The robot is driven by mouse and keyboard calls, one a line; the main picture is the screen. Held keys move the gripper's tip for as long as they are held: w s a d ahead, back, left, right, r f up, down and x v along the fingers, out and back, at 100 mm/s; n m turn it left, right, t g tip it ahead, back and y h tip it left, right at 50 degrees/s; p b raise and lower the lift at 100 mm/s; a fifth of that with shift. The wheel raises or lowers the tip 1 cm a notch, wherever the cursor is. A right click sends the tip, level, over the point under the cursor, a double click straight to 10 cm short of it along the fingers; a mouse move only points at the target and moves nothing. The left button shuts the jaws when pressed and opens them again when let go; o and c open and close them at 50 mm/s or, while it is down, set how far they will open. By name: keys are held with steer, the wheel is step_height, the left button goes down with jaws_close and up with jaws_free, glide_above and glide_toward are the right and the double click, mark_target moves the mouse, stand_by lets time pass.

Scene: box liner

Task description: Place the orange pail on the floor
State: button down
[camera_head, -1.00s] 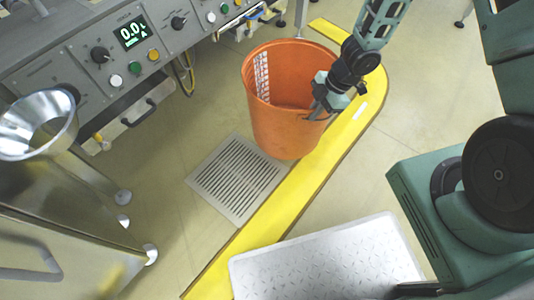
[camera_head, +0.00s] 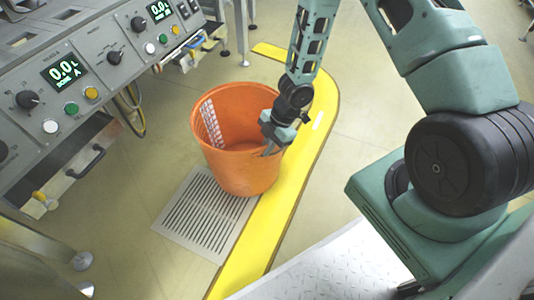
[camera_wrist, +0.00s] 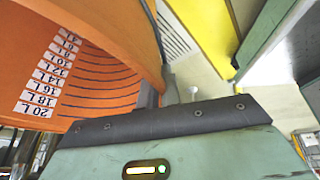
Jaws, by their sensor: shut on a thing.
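The orange pail (camera_head: 240,168) is upright in the head view, with a white litre scale on its inner wall. My gripper (camera_head: 270,147) is shut on the pail's right rim. In the wrist view, the inside of the pail (camera_wrist: 110,45) with its scale fills the upper left, and my gripper (camera_wrist: 158,90) pinches the wall near the middle. The pail's base overlaps the floor grate (camera_head: 195,222) and the yellow floor stripe (camera_head: 290,180) in the picture. I cannot tell whether the base touches the floor (camera_head: 135,215).
A grey control console (camera_head: 100,65) with knobs and a green display stands on the left. A light textured platform (camera_head: 335,268) lies at the lower right. Open floor (camera_head: 385,115) shows right of the yellow stripe.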

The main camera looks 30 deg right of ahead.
steer(key=shift+a+f, duration=0.1)
steer(key=shift+f, duration=0.65)
steer(key=c, duration=1.6)
jaws_free()
steer(key=shift+r, duration=0.1)
